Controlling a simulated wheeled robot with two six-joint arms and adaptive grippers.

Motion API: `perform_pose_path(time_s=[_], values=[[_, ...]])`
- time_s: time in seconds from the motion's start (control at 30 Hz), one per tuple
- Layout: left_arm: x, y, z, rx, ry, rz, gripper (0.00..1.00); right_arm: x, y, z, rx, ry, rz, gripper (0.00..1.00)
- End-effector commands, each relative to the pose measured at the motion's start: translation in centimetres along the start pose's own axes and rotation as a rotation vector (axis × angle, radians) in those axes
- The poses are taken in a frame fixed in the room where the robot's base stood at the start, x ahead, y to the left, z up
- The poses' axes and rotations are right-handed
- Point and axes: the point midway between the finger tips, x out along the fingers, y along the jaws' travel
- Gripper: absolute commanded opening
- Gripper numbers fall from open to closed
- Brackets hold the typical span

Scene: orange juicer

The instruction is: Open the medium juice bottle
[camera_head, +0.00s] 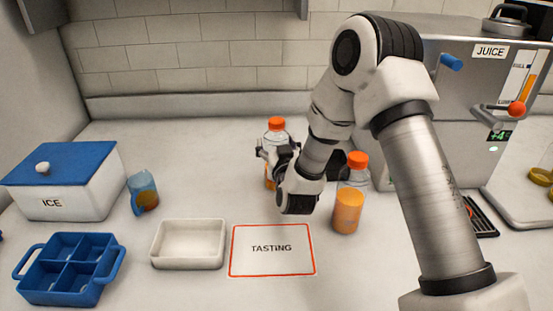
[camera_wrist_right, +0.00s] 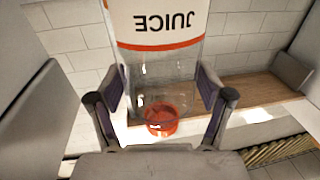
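Two clear bottles with orange caps and orange juice stand upright on the counter. The farther bottle (camera_head: 277,137) is partly hidden by my right gripper (camera_head: 275,155). The nearer bottle (camera_head: 347,210) stands to the right, in front of the machine, partly behind my right arm. In the right wrist view a bottle (camera_wrist_right: 158,70) with a JUICE label appears upside down, its orange-red cap (camera_wrist_right: 162,120) low in the picture. My right gripper's two fingers (camera_wrist_right: 160,80) lie on either side of this bottle, close to its edges. Contact is not clear. My left gripper is not in view.
A grey JUICE machine (camera_head: 450,115) stands at the right. At the left are an ICE box (camera_head: 65,195), a blue tray (camera_head: 28,285), a small blue jug (camera_head: 141,185) and a white dish (camera_head: 162,262). A TASTING mat (camera_head: 271,265) lies at front centre.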

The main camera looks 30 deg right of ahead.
Motion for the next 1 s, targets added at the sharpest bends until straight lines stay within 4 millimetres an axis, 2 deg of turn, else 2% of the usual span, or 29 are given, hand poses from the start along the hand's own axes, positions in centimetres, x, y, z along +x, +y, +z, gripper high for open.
perform_pose_path(time_s=[0.03,0.13,0.17,0.47,0.57,0.8,0.9,1.0], values=[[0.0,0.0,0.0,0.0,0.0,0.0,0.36,0.0,0.0,0.0,0.0,0.0,0.0,0.47],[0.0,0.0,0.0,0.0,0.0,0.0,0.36,0.0,0.0,0.0,0.0,0.0,0.0,0.12],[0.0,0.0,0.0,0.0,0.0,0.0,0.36,0.0,0.0,0.0,0.0,-0.001,0.0,0.1],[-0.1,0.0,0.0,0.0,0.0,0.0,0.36,0.0,0.0,-0.7,0.001,0.003,0.0,0.1],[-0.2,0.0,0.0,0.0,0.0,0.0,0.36,0.0,0.0,-2.4,0.002,0.006,0.0,0.1],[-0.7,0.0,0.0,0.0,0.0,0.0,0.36,0.0,0.0,-8.1,0.002,0.006,-0.001,0.1],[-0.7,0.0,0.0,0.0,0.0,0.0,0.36,0.0,0.0,-9.5,0.001,0.004,0.0,0.1],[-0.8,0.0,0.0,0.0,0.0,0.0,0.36,0.0,0.0,-10.1,0.0,0.003,0.0,0.1]])
